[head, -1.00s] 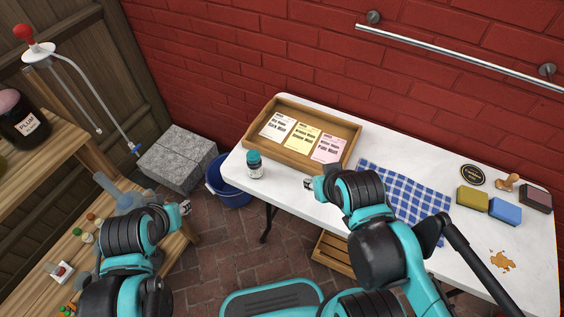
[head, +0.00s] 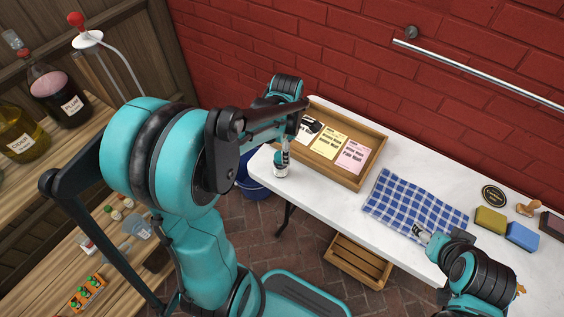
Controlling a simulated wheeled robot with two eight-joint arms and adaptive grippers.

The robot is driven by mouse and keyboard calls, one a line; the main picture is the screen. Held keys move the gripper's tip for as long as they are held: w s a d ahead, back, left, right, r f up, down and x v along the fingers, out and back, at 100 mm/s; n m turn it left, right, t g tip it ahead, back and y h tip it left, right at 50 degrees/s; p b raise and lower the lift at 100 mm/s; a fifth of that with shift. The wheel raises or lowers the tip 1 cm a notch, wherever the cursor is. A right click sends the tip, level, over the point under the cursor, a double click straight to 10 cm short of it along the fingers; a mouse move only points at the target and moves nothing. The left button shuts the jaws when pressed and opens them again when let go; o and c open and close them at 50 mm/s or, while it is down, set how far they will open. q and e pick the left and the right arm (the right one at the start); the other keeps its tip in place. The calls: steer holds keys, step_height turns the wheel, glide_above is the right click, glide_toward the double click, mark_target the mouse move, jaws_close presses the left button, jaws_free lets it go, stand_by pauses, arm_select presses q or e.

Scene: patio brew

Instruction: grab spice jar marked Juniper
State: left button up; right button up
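A small jar (head: 281,171) with a white label stands on the left end of the white table (head: 330,205). The label's text is too small to read. My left gripper (head: 285,153) is over the jar, pointing down, and hides its lid. I cannot tell whether its fingers are closed on the jar. My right gripper (head: 421,232) is over the table by the lower right edge of the checked cloth, with nothing visible in it.
A wooden tray (head: 372,162) with several paper cards stands right behind the jar. The blue checked cloth (head: 408,203), a yellow sponge (head: 490,220) and a blue sponge (head: 522,236) lie to the right. A blue bucket (head: 256,188) stands below the table's left end.

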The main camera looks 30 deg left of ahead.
mark_target(281, 162)
arm_select(q)
steer(key=f+n, duration=0.1)
steer(key=a+n, duration=0.1)
steer(key=shift+w+a+f+n+g, duration=0.1)
steer(key=shift+w+f+n+g, duration=0.2)
steer(key=shift+w+f+g, duration=0.1)
step_height(281, 162, down, 3)
steer(key=shift+a+r+n+b, duration=0.1)
steer(key=shift+a+n+b, duration=0.05)
steer(key=shift+n+b, duration=0.2)
steer(key=f+b, duration=0.2)
steer(key=f, duration=0.1)
steer(key=s+f+b, duration=0.1)
steer(key=f, duration=0.1)
steer(key=shift+a+f, duration=0.2)
steer(key=shift+a, duration=0.15)
steer(key=shift+r, duration=0.1)
steer(key=c, duration=1.4)
steer(key=shift+r, duration=0.15)
steer(key=shift+c, duration=0.2)
